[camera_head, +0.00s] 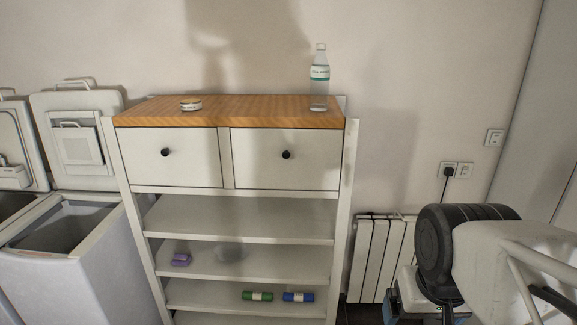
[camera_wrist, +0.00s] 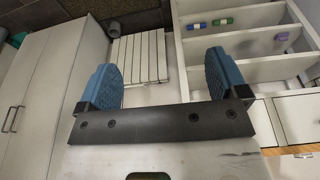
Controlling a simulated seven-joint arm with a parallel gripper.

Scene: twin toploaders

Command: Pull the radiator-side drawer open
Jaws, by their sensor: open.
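The radiator-side drawer (camera_head: 287,170) is the right of two white drawers under the wooden top of a white cabinet (camera_head: 348,200). It is closed, and its round black knob (camera_head: 286,155) sticks out near the middle of its front. In the wrist view, a strip of this drawer (camera_wrist: 266,122) shows at the lower right, partly hidden by my gripper; its knob is not visible there. My gripper (camera_wrist: 160,77) has its two blue fingers wide apart with nothing between them. It points toward the radiator and floor, left of the cabinet in that view, and is apart from the knob.
The other drawer (camera_head: 165,170), with its own black knob, is also closed. A bottle (camera_head: 319,80) and a small tin (camera_head: 190,104) stand on top. The white radiator (camera_head: 376,255) stands right of the cabinet. A toploader (camera_head: 90,255) stands close on the left.

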